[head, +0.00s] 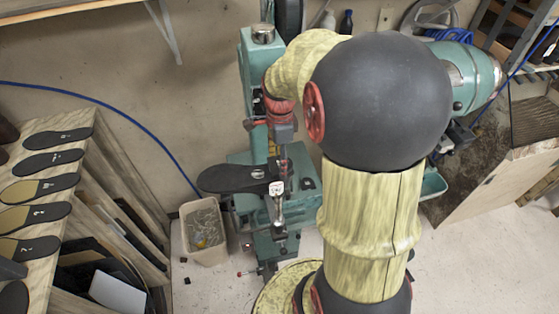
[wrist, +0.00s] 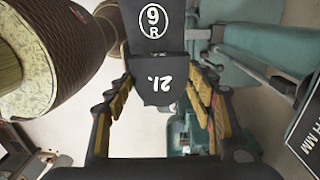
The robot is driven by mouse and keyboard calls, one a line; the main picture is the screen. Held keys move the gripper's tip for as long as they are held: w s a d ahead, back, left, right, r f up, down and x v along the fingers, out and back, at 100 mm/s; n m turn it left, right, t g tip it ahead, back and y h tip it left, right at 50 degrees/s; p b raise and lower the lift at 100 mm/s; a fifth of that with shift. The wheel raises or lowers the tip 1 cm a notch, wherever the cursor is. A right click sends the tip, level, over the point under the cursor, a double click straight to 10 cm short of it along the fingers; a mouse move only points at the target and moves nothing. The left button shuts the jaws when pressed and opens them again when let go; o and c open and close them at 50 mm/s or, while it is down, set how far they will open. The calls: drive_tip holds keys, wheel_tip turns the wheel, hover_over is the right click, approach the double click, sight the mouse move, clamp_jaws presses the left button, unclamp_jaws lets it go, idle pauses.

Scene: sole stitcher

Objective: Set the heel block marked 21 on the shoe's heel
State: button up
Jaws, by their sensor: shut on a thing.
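The heel block (wrist: 160,92), dark with a white 21 that reads upside down, sits between the fingers of my gripper (wrist: 161,80) in the wrist view. The gripper is shut on it. Just beyond it is the heel end of the shoe's dark sole (wrist: 155,28), with a ringed 9 R. The block lines up with the sole and overlaps its edge in this view; I cannot tell whether they touch. In the head view the sole (head: 225,178) lies level on the teal stitcher (head: 245,85), toe to the left. My gripper is over its right end, where the block is hard to make out.
A rack (head: 45,160) of numbered dark and tan soles stands at the left. A bin (head: 205,232) of scraps is on the floor beside the stitcher. A wooden box (head: 500,185) and shelving are at the right. My arm covers part of the stitcher's right side.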

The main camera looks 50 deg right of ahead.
idle(0.4)
drive_tip(key=o, duration=1.3)
drive_tip(key=shift+c, duration=0.2)
drive_tip(key=shift+r, duration=0.15)
wheel_tip(320, 180, up, 12)
drive_tip(key=shift+w+d, duration=0.15)
drive_tip(key=shift+d, duration=0.05)
